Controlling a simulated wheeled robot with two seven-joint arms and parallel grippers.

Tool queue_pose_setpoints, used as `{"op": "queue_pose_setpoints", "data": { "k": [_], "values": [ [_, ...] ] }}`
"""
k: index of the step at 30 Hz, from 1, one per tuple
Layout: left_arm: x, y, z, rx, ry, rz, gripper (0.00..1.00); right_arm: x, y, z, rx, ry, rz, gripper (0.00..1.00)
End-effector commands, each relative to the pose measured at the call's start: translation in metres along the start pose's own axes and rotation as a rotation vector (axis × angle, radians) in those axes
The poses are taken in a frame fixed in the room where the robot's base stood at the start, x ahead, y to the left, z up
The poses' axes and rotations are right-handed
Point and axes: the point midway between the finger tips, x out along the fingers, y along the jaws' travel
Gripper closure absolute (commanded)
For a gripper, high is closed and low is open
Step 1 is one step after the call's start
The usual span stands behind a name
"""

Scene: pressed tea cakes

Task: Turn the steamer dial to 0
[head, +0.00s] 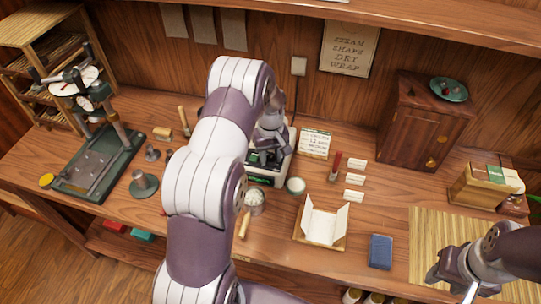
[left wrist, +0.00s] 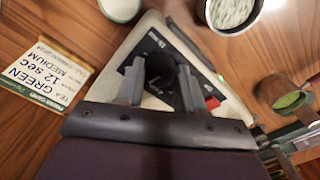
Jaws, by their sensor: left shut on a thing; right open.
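The steamer is a white unit with a dark front panel, partly hidden behind my left arm in the head view (head: 284,168). In the left wrist view its pale body (left wrist: 117,78) fills the middle. Its black round dial (left wrist: 160,66) sits on the dark panel between the fingers. My left gripper (left wrist: 158,84) is shut on the dial; it also shows in the head view (head: 265,158). The dial's marks and setting are hidden or too small to read. My right gripper (head: 452,280) is open and empty over the mat at lower right.
A cup of pale leaves (left wrist: 230,12) and a small white-topped round dish (head: 295,185) are close by. An open wrapper box (head: 320,241) stands right of them. A press (head: 92,160) stands far left.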

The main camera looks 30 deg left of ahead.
Motion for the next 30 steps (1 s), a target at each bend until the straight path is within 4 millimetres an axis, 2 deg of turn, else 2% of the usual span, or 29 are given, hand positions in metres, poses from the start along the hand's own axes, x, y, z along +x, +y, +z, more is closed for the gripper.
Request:
{"op": "queue_pose_setpoints", "data": {
  "k": [30],
  "values": [
    [-0.0028, 0.0014, -0.0023, -0.964, 0.005, 0.008, 0.93, 0.0096, 0.0, 0.0011, 0.0, 0.0, 0.0, 0.57]
  ]
}}
